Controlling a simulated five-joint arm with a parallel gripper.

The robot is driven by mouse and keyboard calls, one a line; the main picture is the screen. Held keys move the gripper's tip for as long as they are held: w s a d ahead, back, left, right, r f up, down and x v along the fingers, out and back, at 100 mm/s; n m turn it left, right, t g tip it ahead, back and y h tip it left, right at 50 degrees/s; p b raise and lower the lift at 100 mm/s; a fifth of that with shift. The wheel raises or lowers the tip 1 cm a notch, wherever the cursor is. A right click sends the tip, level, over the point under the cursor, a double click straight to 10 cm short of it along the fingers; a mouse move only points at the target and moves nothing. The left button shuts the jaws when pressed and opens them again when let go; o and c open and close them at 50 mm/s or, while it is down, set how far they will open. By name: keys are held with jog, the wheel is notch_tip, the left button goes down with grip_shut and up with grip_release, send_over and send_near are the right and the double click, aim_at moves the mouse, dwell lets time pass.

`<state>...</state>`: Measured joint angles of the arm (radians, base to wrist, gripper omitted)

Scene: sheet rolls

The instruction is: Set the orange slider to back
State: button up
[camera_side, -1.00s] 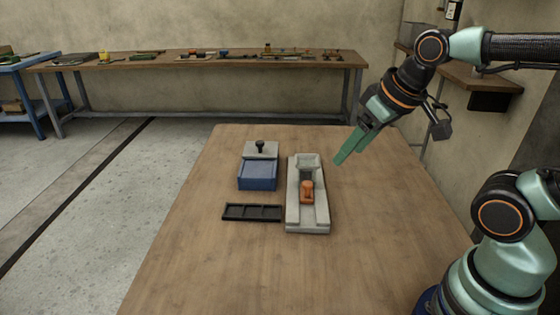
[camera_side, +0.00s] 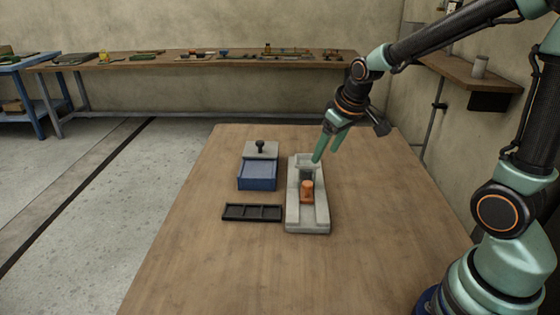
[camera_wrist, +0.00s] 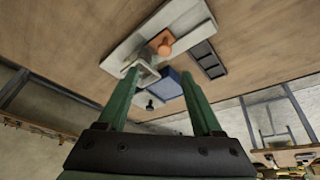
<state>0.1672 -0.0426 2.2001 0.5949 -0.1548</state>
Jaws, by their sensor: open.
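The orange slider (camera_side: 307,190) sits in the channel of a grey block-like base (camera_side: 308,222) on the table, near the middle of its length. In the wrist view the slider (camera_wrist: 162,42) shows as an orange knob on the pale base (camera_wrist: 190,14). My gripper (camera_side: 317,160) is open and empty, above the far end of the base, beyond the slider. In the wrist view its two green fingers (camera_wrist: 163,88) are apart, with nothing between them in grip. Whether a fingertip touches the base is unclear.
A blue box (camera_side: 257,180) stands left of the base, with a grey plate bearing a black knob (camera_side: 260,147) behind it. A black compartment tray (camera_side: 252,212) lies in front of the box. The table (camera_side: 390,215) is clear to the right and in front.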

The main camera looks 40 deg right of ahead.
aim_at(309, 183)
jog(key=x, duration=1.2)
jog(key=shift+a, duration=0.45)
jog(key=c, duration=1)
grip_shut()
jog(key=shift+d, duration=0.1)
